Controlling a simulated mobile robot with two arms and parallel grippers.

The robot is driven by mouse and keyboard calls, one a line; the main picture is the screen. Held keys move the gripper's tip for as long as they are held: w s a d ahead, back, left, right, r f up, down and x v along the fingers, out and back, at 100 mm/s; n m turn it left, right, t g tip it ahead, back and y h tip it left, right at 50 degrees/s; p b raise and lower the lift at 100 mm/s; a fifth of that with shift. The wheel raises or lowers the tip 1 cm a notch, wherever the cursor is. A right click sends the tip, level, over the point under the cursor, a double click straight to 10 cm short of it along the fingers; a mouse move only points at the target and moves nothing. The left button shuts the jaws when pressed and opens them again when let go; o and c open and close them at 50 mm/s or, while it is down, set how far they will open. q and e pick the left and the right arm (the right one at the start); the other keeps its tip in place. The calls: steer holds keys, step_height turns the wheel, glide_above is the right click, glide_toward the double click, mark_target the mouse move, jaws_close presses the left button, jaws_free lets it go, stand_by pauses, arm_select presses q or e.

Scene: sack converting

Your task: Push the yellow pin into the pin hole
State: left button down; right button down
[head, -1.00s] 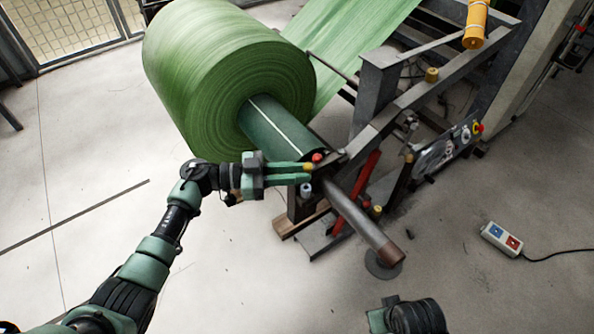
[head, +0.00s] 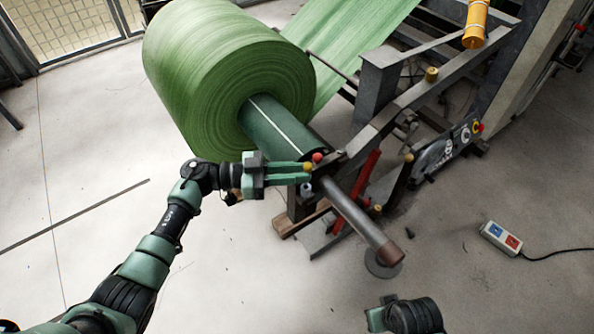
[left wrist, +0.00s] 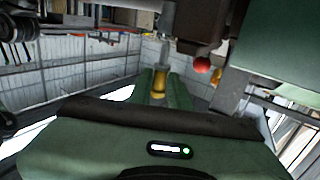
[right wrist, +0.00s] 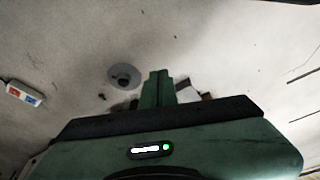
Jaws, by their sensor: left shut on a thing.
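My left gripper (head: 304,172) is shut on the yellow pin (head: 308,167) beside the roll stand, at the end of the green roll's core. In the left wrist view the yellow pin (left wrist: 158,84) sits between the green fingertips, close below a grey metal part (left wrist: 166,50). I cannot tell whether they touch. The pin hole cannot be made out. A red knob (head: 317,157) is just beyond the fingertips and also shows in the left wrist view (left wrist: 202,65). My right gripper (right wrist: 158,88) is shut and empty, pointing at bare floor.
The large green roll (head: 215,75) stands behind my left gripper. A steel shaft (head: 360,220) sticks out toward the front right. The stand's beam (head: 415,95) runs to the back right. A switch box (head: 501,238) with a cable lies on the right floor.

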step_height(320, 180, down, 2)
steer(key=shift+f, duration=0.1)
stand_by(0.4)
steer(key=shift+s+f, duration=0.1)
steer(key=shift+s, duration=0.05)
stand_by(0.5)
arm_select(q)
steer(key=shift+p, duration=0.3)
arm_select(e)
steer(key=shift+s+f, duration=0.35)
steer(key=shift+f, duration=0.55)
